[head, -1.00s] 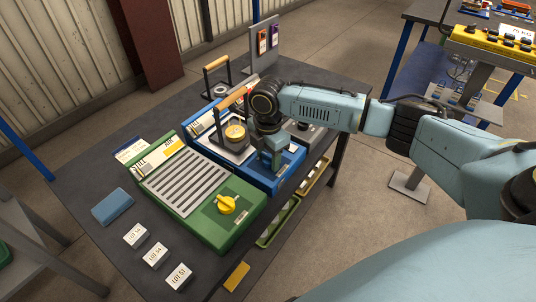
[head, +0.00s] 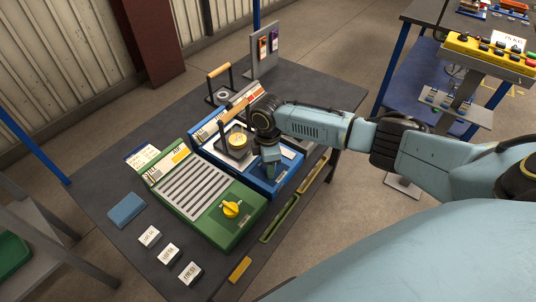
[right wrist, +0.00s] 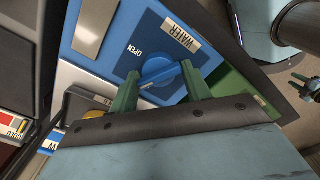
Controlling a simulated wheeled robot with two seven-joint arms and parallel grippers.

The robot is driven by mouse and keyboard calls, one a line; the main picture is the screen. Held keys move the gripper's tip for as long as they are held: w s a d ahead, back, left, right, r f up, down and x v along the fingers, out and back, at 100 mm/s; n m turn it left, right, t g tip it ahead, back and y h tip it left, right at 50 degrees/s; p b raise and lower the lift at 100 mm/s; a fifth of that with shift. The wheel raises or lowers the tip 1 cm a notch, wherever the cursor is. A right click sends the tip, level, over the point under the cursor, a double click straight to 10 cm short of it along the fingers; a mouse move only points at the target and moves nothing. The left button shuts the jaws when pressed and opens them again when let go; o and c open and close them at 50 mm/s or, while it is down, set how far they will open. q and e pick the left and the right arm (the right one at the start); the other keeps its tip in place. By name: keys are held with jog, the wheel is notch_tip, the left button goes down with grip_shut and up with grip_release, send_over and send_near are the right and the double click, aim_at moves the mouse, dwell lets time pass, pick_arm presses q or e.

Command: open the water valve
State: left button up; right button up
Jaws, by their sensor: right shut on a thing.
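The water valve is a round blue knob (right wrist: 160,77) on a blue panel with a WATER label (right wrist: 181,36), in the right wrist view. The word OPEN (right wrist: 133,51) is printed beside the knob. A pale mark shows at the left end of its ridge, not clearly in line with OPEN. My right gripper (right wrist: 160,85) has its green fingers on both sides of the knob and is shut on it. In the head view my right gripper (head: 269,167) is over the front of the blue unit (head: 283,183) and hides the knob.
A green unit with a yellow knob (head: 232,209) is left of the blue one. A gauge (head: 238,142) and wooden-handled frame stand close behind my gripper. A blue pad (head: 127,209) and several labelled blocks (head: 169,254) lie at the left front of the dark table (head: 108,185).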

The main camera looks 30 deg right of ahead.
jog(key=shift+a+r+m+p, duration=0.1)
jog(key=shift+r+m+p, duration=0.15)
jog(key=shift+m+p, duration=0.75)
jog(key=m+p, duration=0.3)
jog(key=shift+f+m, duration=0.1)
jog(key=shift+m, duration=0.2)
jog(key=m+p, duration=0.3)
jog(key=m, duration=0.1)
jog(key=shift+w, duration=0.1)
pick_arm(q)
notch_tip(320, 180, up, 10)
jog(key=d+p, duration=0.1)
jog(key=shift+r, duration=0.15)
pick_arm(e)
jog(key=shift+d+f+m, duration=0.15)
jog(key=shift+d+m, duration=0.05)
jog(key=shift+m, duration=1.3)
pick_arm(q)
jog(key=shift+d, duration=0.15)
pick_arm(e)
jog(key=o, duration=0.7)
pick_arm(q)
jog(key=shift+r, duration=0.1)
